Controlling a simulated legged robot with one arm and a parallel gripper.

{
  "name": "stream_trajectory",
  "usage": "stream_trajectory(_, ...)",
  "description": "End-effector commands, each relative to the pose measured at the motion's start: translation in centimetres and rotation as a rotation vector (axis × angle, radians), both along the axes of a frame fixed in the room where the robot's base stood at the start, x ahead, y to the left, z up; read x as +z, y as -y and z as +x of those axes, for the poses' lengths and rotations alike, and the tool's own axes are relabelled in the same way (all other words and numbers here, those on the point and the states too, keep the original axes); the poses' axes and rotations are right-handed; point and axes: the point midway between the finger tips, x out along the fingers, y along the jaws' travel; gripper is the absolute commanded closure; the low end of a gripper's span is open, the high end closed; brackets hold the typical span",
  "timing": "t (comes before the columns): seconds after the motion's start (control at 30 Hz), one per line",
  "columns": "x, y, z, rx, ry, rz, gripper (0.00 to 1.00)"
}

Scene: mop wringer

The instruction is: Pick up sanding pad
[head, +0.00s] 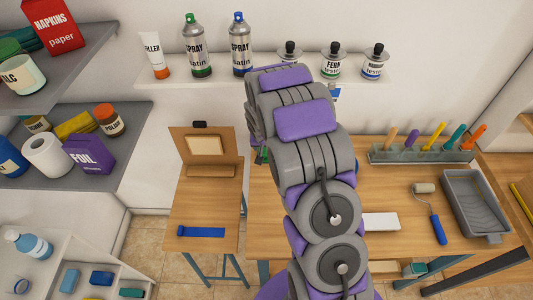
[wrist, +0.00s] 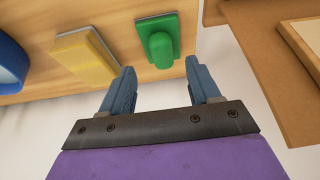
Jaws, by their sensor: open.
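In the wrist view, a green pad with a raised rounded grip (wrist: 158,42), which looks like the sanding pad, lies on a wooden surface. My gripper (wrist: 160,66) is open and empty, its two blue-grey fingers spread apart. The green pad is just beyond the fingertips, between their lines, a little nearer the right finger. No contact shows. In the head view my arm covers the middle of the workbench, so the pad is not clearly seen there.
Left of the pad in the wrist view are a yellow block with a grey edge (wrist: 88,57) and a blue round thing (wrist: 10,62). A brown board (wrist: 262,60) is close on the right. In the head view, a paint tray (head: 474,205) and roller (head: 432,212) lie on the bench's right.

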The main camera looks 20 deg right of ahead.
Motion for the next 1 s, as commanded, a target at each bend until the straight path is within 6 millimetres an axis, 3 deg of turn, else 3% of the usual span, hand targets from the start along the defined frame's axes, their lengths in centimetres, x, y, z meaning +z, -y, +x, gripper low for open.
stream_trajectory(0.17,-1.0,0.4,0.4,0.001,0.001,0.003,0.38)
stream_trajectory(0.43,-4.5,1.9,1.6,-0.001,-0.001,0.013,0.38)
stream_trajectory(0.73,-4.9,1.1,1.9,0.001,-0.002,0.003,0.38)
stream_trajectory(1.0,-4.9,1.3,1.9,0.002,-0.002,0.005,0.66)
